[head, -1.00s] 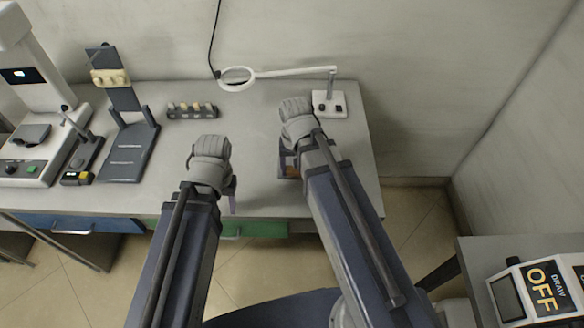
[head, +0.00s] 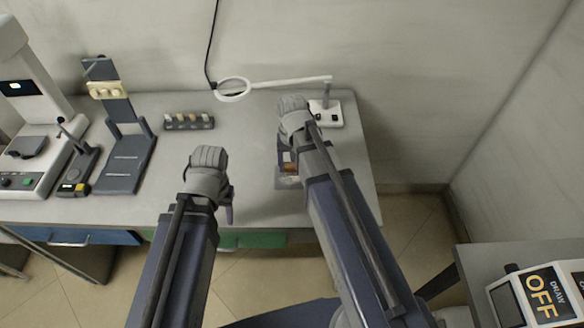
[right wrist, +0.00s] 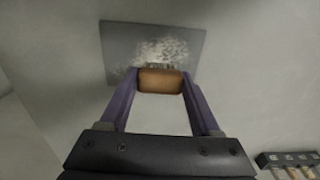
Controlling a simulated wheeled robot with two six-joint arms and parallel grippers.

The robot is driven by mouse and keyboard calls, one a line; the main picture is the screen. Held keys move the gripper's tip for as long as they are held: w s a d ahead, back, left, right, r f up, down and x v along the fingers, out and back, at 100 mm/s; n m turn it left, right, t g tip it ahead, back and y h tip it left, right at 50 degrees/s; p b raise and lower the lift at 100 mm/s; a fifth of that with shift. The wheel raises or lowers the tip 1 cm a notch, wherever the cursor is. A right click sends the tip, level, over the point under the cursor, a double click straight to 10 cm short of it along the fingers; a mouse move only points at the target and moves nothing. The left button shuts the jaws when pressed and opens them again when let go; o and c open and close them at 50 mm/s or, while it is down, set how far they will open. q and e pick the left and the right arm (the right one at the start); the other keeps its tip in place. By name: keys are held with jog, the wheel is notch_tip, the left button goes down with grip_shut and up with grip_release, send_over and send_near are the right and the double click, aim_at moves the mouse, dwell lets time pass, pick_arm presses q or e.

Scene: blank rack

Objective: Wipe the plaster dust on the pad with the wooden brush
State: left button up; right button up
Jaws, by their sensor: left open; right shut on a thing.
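The wooden brush (right wrist: 160,80) is gripped between the purple fingers of my right gripper (right wrist: 155,84), bristles toward the pad. The brush (head: 289,157) also shows as a small brown patch in the head view. The grey square pad (right wrist: 118,42) lies flat beyond it, with white plaster dust (right wrist: 165,50) speckled over its middle. The bristles overlap the dust's near edge; I cannot tell whether they touch. In the head view the pad (head: 284,184) is partly hidden by my right arm. My left gripper (head: 229,207) is open above the table's front, its jaws mostly hidden.
A magnifier lamp (head: 233,89) stands at the back of the table (head: 245,130). A row of small blocks in a holder (head: 189,122), a dark stand (head: 125,160) and a white instrument (head: 40,120) are at the left. A panel marked OFF (head: 535,298) is at lower right.

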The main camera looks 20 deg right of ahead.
jog(key=shift+w+d, duration=0.15)
jog(key=shift+w, duration=0.5)
jog(key=shift+w+d, duration=0.15)
jog(key=shift+w, duration=0.5)
jog(key=shift+d, duration=0.1)
jog(key=shift+s+d, duration=0.2)
jog(key=shift+d, duration=0.45)
jog(key=shift+s+a+f, duration=0.1)
jog(key=shift+s+a, duration=0.1)
jog(key=shift+s, duration=0.45)
jog(key=shift+s+a+r, duration=0.1)
jog(key=shift+s+a, duration=0.15)
jog(key=shift+s, duration=0.4)
jog(key=shift+s+a+f, duration=0.1)
jog(key=shift+s+a, duration=0.1)
jog(key=shift+s, duration=0.45)
jog(key=shift+s+a, duration=0.25)
jog(key=shift+s, duration=0.65)
jog(key=shift+s+a, duration=0.25)
jog(key=shift+s, duration=0.6)
jog(key=shift+d, duration=0.1)
jog(key=shift+s+d, duration=0.15)
jog(key=shift+d, duration=0.4)
jog(key=shift+w+d, duration=0.3)
jog(key=shift+w, duration=0.65)
jog(key=shift+w+d, duration=0.25)
jog(key=shift+w, duration=0.7)
